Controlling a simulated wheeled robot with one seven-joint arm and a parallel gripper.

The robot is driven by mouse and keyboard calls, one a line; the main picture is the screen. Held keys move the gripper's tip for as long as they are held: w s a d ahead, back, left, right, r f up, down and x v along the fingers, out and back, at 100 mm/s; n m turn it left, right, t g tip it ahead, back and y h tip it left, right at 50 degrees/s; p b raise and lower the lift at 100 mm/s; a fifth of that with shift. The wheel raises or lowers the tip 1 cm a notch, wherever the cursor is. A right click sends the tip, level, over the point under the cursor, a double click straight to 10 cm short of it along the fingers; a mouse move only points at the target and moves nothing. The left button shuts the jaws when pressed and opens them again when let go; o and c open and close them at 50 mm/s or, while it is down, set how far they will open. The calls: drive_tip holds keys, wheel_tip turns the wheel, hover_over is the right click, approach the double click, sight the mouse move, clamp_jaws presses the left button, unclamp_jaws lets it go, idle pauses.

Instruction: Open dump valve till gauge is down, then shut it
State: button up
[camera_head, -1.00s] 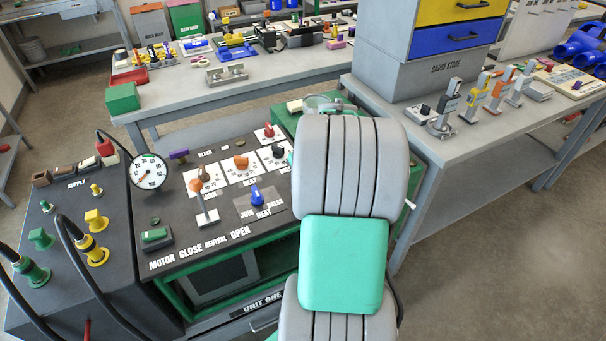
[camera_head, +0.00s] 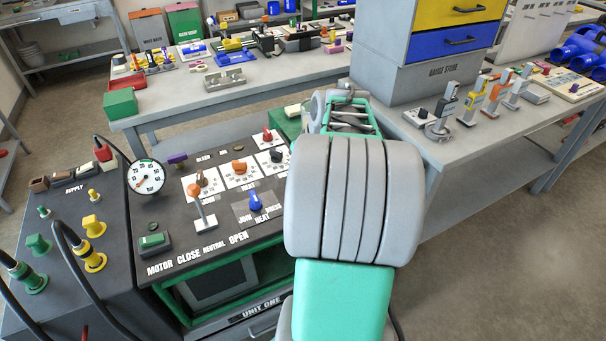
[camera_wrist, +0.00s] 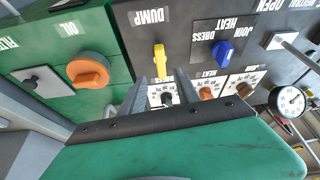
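The dump valve shows in the wrist view as a yellow handle (camera_wrist: 160,62) beside the white DUMP label (camera_wrist: 149,17) on the dark panel. My gripper (camera_wrist: 163,88) is open and empty, its two grey fingers pointing toward the handle with a gap between them. I cannot tell whether either finger touches it. In the head view my arm hides the valve and the fingertips. The round white pressure gauge (camera_head: 146,177) stands at the panel's left; it also shows in the wrist view (camera_wrist: 287,101). Its needle is too small to read surely.
A blue knob (camera_wrist: 222,50) sits near the dump handle. An orange knob (camera_wrist: 88,71) by the OIL label is on the green surface. An orange-topped lever (camera_head: 200,205) stands on the panel. The grey bench (camera_head: 440,150) with several gauges is behind my arm.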

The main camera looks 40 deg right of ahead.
drive_tip(key=shift+s+r, duration=0.2)
drive_tip(key=shift+r, duration=0.3)
